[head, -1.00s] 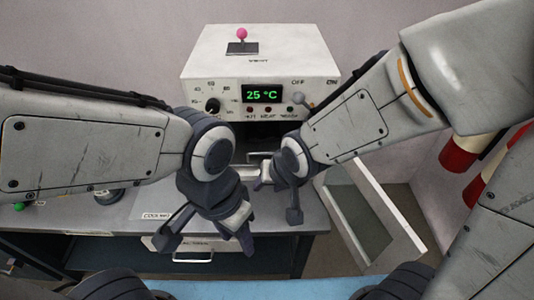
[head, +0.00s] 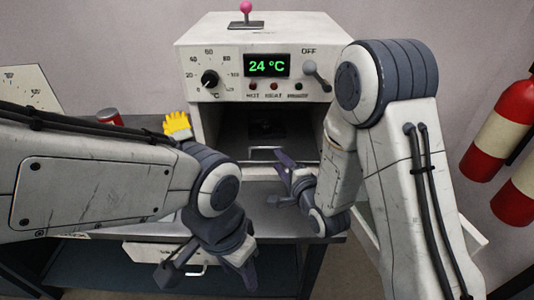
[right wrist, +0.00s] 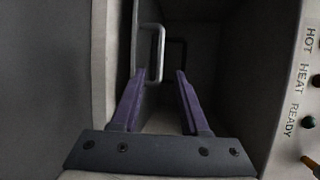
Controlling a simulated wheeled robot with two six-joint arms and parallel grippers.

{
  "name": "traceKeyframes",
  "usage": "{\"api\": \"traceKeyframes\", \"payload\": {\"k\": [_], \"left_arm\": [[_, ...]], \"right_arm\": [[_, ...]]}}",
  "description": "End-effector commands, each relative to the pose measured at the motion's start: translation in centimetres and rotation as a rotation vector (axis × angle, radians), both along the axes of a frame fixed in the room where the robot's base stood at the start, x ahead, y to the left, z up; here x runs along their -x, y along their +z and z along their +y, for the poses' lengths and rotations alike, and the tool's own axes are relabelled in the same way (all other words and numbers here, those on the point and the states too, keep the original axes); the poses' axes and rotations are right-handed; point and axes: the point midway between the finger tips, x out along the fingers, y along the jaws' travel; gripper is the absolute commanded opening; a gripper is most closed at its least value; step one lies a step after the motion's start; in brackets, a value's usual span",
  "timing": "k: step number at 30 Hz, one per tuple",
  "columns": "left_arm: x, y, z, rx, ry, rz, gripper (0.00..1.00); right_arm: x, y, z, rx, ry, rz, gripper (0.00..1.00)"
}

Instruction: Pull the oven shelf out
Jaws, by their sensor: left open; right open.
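The white oven (head: 260,35) stands on the bench, its dark front opening facing me. The shelf's pale bar handle (head: 264,150) shows at the mouth of the opening. My right gripper (head: 276,178) is open and empty just in front of the opening, close to the handle. Contact cannot be told. The shelf's inner part is dark. My left gripper (head: 208,275) is open and empty, low in front of the bench drawer.
Fire extinguishers (head: 495,130) hang on the right wall. A yellow glove-like object (head: 177,124) and a red can (head: 109,117) are left of the oven. A drawer (head: 150,252) is below the bench.

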Motion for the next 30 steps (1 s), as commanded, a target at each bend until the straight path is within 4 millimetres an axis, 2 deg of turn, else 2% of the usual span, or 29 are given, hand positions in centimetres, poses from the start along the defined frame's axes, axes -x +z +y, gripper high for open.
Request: {"api": "traceKeyframes", "payload": {"k": [1,4,6,15,20,28,29,30], "left_arm": [[0.0,-1.4,0.0,0.000,0.000,0.000,0.50],[0.0,-3.0,0.0,0.000,0.000,0.000,0.50],[0.0,-1.6,0.0,-0.001,0.000,0.001,0.50],[0.0,-1.2,0.0,0.000,0.000,0.000,0.50],[0.0,-1.2,0.0,0.000,0.000,0.000,0.50],[0.0,-1.2,0.0,0.000,0.000,0.000,0.50],[0.0,-1.2,0.0,0.000,0.000,0.000,0.50],[0.0,-1.2,0.0,0.000,0.000,0.000,0.50]], "right_arm": [[-0.5,-0.6,0.3,-0.002,0.001,-0.007,0.45],[-1.5,-0.8,0.7,-0.002,0.000,-0.008,0.45],[-3.0,-0.4,1.3,0.000,0.001,-0.001,0.45],[-7.4,-1.3,3.2,0.002,0.000,-0.001,0.45],[-8.2,-1.5,3.6,0.002,0.000,0.000,0.45],[-8.4,-1.6,3.6,0.002,0.000,0.000,0.45],[-8.4,-1.6,3.6,0.002,0.000,0.000,0.37],[-8.4,-1.6,3.6,0.002,0.000,0.000,0.22]]}}
